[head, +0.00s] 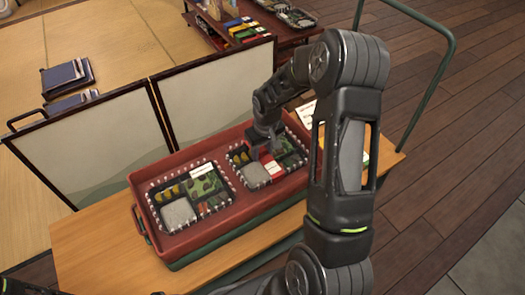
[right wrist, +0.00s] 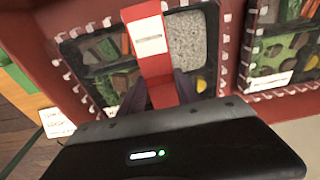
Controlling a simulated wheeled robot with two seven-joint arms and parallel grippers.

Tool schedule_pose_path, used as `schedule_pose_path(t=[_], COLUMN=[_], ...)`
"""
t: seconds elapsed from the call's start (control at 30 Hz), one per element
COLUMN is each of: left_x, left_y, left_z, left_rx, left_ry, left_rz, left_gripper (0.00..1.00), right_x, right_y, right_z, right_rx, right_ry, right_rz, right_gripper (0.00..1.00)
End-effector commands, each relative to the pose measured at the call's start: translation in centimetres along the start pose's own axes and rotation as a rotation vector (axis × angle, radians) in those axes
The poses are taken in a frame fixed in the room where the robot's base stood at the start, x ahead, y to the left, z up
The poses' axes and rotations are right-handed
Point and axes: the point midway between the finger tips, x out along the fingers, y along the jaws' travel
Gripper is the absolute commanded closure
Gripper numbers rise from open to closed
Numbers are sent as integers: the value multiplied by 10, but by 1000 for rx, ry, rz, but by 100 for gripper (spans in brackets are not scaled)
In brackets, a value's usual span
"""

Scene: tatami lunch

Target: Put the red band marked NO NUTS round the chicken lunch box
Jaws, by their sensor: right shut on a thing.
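A red tray (head: 183,250) holds two clear-lidded lunch boxes. The right-hand box (head: 240,160) has the red band (head: 268,160) across its middle; the band also shows in the right wrist view (right wrist: 150,22), with a white label whose words are too small to read. My right gripper (head: 265,147) is shut on the band, directly over that box; its dark fingers (right wrist: 160,92) show either side of the strip. Whether the band passes under the box is hidden. The left-hand box (head: 178,214) has a white label and no band. I cannot read which box is chicken. My left gripper is out of view.
The tray stands on a wooden bench (head: 85,240). Low folding screens (head: 85,145) stand behind it. A dark shelf with books and more boxes (head: 245,30) is farther back. A green rail (head: 430,85) rises at the right, near a white card (head: 305,113).

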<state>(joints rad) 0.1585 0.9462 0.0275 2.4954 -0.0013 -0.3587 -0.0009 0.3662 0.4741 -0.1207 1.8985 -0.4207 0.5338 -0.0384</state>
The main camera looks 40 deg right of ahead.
Motion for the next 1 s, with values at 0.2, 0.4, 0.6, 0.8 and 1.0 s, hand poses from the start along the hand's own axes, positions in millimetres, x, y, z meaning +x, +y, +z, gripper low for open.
schedule_pose_path(t=[0.2,0.4,0.6,0.8,1.0], left_x=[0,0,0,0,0], left_y=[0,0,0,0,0], left_z=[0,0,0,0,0], left_rx=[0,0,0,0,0], left_ry=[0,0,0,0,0], left_rz=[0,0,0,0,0], left_gripper=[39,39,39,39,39], right_x=[0,0,0,0,0], right_y=[0,0,0,0,0], right_z=[0,0,0,0,0], right_rx=[0,0,0,0,0], right_ry=[0,0,0,0,0], right_rz=[0,0,0,0,0], right_gripper=[55,39,35,21,10])
